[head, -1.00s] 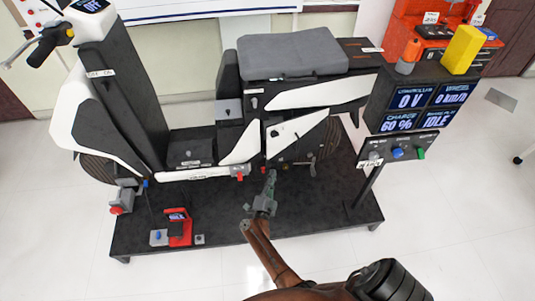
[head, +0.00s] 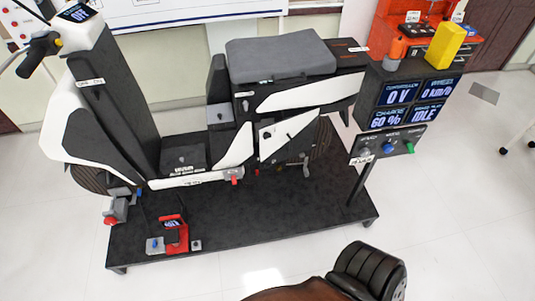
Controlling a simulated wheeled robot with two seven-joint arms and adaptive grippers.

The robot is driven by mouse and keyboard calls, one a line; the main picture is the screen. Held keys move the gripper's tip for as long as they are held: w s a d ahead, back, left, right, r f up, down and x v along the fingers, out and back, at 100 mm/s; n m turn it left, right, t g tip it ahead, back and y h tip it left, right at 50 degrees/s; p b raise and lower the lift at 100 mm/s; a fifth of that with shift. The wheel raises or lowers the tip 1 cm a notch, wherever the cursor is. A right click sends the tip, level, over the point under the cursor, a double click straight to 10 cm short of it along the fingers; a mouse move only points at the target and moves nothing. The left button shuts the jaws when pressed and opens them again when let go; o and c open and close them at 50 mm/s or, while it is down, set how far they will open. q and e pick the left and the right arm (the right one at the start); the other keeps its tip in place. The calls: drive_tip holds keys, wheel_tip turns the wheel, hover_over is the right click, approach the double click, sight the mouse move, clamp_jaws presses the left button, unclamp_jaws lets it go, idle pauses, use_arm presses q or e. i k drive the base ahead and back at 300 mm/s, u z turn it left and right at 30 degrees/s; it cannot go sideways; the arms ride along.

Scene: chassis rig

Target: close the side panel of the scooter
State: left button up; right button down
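The scooter (head: 185,155) stands on a black platform, its front to the left. Its side panel (head: 286,131), white with black parts and a small dark knob or latch, is below the seat on the near side. The panel lies close to the body, its lower edge looking slightly out from it. I cannot tell whether it is flush or latched. Neither gripper is in view.
The black platform (head: 270,215) has clear room in front of the panel. A red device (head: 174,234) sits at its front left. A display post (head: 412,103) with blue, green and grey knobs stands at the right, near the scooter's rear. A red toolbox (head: 435,45) is behind it.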

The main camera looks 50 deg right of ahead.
sight(293, 135)
drive_tip(key=u, duration=0.1)
drive_tip(key=i, duration=0.2)
drive_tip(key=z, duration=1)
